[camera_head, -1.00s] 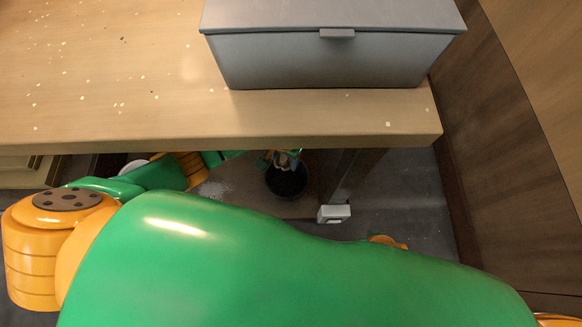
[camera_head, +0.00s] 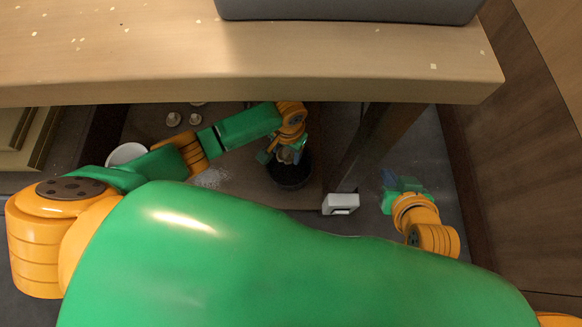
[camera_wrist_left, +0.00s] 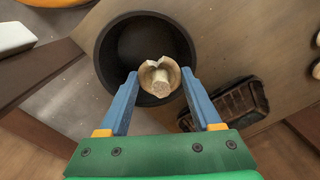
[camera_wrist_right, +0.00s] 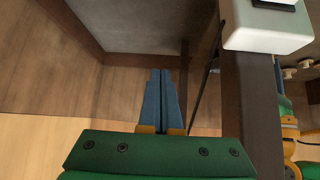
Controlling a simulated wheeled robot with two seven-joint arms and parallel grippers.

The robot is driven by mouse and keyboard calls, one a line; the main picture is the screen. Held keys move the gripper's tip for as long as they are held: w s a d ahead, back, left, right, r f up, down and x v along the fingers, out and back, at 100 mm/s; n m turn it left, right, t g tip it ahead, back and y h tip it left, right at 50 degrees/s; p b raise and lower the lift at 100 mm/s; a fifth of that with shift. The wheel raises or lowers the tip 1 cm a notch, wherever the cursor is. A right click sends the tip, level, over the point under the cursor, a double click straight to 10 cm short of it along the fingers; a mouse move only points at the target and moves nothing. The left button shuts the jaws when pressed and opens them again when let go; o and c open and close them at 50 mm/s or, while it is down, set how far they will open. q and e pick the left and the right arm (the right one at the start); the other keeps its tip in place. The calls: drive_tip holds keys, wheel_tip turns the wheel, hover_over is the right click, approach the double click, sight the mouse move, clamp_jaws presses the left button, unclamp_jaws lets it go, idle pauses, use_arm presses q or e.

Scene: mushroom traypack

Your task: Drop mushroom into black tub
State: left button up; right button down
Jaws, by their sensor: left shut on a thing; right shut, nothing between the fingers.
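The black tub (camera_head: 291,182) stands on the low surface under the table. A pale mushroom (camera_wrist_left: 160,76) with a split cap is held between the blue fingers of my left gripper (camera_wrist_left: 159,78), which is shut on it. In the left wrist view the mushroom appears over the lower part of the tub's (camera_wrist_left: 112,72) open mouth, and the tub's interior looks dark and empty. In the head view the left gripper (camera_head: 284,156) is at the tub's far rim, partly hiding it. My right gripper (camera_wrist_right: 162,100) is shut and empty, well right of the tub.
The table (camera_head: 250,60) overhangs the work area, with a grey box (camera_head: 350,10) on top. A dark table leg (camera_head: 378,140) and a white block (camera_head: 341,203) stand right of the tub. A white bowl (camera_head: 126,153), loose mushrooms (camera_head: 173,119) and a black tray (camera_wrist_left: 232,102) are nearby.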

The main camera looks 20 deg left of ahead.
use_arm(q)
drive_tip(key=shift+f, duration=0.25)
drive_tip(key=o, duration=1)
use_arm(e)
drive_tip(key=shift+w+a+r+t, duration=0.1)
drive_tip(key=shift+w+r+t, duration=0.2)
drive_tip(key=shift+r, duration=0.2)
drive_tip(key=shift+w+a+r+t, duration=0.1)
drive_tip(key=shift+w+r+t, duration=0.15)
drive_tip(key=shift+r, duration=0.2)
use_arm(q)
drive_tip(key=shift+r, duration=0.1)
use_arm(e)
drive_tip(key=shift+s, duration=0.1)
